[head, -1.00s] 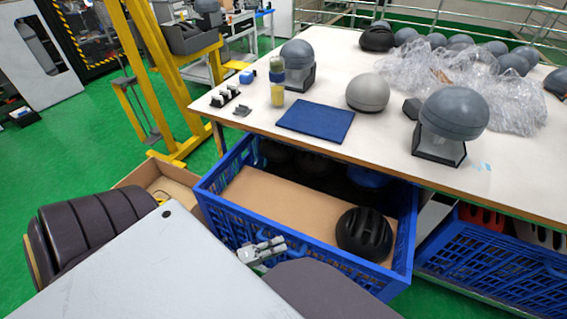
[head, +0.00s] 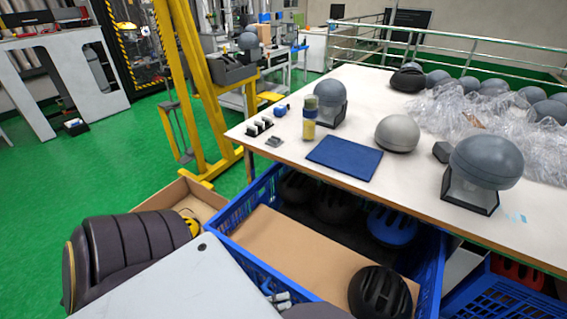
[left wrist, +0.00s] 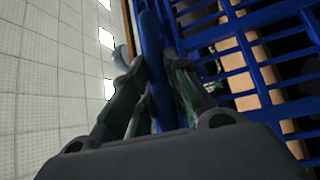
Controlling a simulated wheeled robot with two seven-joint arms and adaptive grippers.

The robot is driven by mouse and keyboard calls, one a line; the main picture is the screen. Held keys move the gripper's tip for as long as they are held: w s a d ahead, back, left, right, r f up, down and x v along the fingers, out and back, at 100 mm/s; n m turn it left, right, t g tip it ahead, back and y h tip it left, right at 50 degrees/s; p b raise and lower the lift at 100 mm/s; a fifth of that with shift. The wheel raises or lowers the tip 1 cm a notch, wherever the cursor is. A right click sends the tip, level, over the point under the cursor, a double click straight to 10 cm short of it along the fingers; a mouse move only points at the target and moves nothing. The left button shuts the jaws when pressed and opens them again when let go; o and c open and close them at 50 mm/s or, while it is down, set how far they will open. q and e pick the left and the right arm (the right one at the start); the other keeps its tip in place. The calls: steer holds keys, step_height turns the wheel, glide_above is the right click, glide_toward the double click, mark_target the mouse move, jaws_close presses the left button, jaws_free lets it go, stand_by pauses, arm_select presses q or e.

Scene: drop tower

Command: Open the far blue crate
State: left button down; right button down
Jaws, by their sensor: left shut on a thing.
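The far blue crate (head: 262,187) stands drawn out from under the white table, with several helmets and a cardboard sheet inside. A black helmet (head: 380,293) lies in its near right corner and a blue helmet (head: 392,226) farther back. My left gripper (head: 278,297) is at the crate's near side, partly hidden by my arm. In the left wrist view the gripper (left wrist: 150,75) is shut on a blue bar of the crate, whose slatted wall (left wrist: 245,60) is to the right. My right gripper is not in view.
The white table (head: 285,150) holds a blue pad (head: 345,157), a bottle (head: 310,118) and several grey domes. Another blue crate (head: 500,300) is under it at the right. A cardboard box (head: 180,200) and a yellow frame (head: 185,90) stand to the left. Green floor lies open at left.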

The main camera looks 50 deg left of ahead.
arm_select(q)
steer(key=c, duration=1.4)
jaws_free()
steer(key=shift+o, duration=0.2)
steer(key=shift+s+a, duration=0.1)
steer(key=v, duration=1.1)
steer(key=shift+s+a, duration=0.2)
steer(key=shift+s, duration=0.15)
steer(key=shift+f, duration=0.1)
